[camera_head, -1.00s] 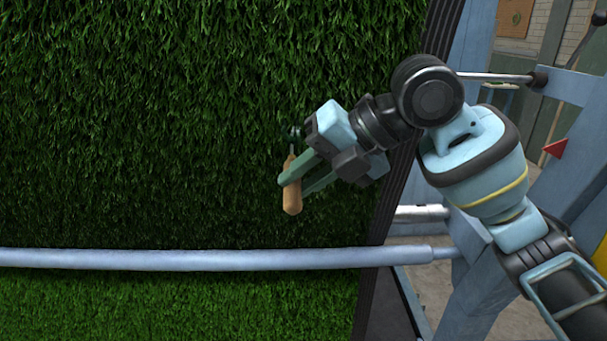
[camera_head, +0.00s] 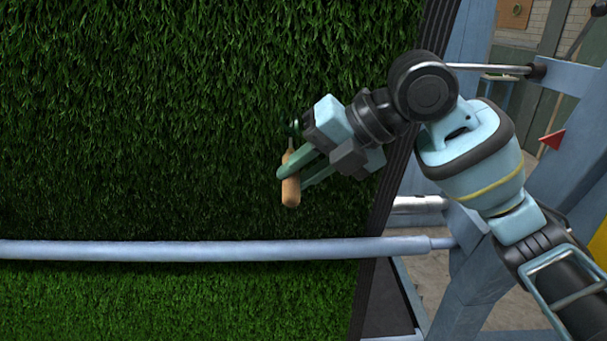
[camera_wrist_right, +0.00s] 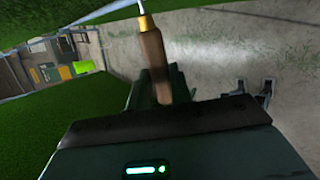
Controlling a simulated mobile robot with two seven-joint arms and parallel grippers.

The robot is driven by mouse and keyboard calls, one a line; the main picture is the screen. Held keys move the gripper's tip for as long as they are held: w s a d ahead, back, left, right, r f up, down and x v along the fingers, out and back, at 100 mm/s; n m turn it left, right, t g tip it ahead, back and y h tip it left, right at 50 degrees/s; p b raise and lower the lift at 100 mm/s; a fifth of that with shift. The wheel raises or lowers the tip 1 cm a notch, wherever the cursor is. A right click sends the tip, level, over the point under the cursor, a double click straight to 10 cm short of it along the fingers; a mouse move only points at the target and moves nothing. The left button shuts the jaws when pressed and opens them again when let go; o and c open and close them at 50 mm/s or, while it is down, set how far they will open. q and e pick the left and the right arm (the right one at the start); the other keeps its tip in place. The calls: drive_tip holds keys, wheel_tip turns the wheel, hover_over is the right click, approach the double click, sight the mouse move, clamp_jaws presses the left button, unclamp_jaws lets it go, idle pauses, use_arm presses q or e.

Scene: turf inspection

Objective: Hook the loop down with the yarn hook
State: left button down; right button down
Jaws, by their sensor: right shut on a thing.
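The yarn hook has a wooden handle (camera_head: 290,190) and a thin metal shank that points up in the head view. My right gripper (camera_head: 290,172) is shut on the handle and holds it close in front of the dark green turf (camera_head: 180,120). In the right wrist view the handle (camera_wrist_right: 152,62) stands between the fingers, with a brass collar and the metal shank above it. The hook's tip is cut off there and too small to make out in the head view. I cannot make out a loop in the turf. My left gripper is not in view.
A grey-blue roller bar (camera_head: 190,252) crosses the turf below the gripper. Brighter turf (camera_head: 180,305) lies under it. The turf's dark edge (camera_head: 385,220) and a blue frame (camera_head: 560,85) stand at the right, around my arm.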

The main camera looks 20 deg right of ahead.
drive_tip(key=shift+s+r, duration=0.15)
drive_tip(key=shift+r, duration=0.3)
drive_tip(key=shift+r, duration=0.1)
drive_tip(key=shift+s+a+r, duration=0.1)
drive_tip(key=shift+s+r, duration=0.1)
drive_tip(key=shift+r, duration=0.8)
drive_tip(key=shift+s, duration=0.1)
drive_tip(key=s+a+f, duration=0.2)
drive_tip(key=s, duration=0.5)
drive_tip(key=shift+s+f, duration=0.15)
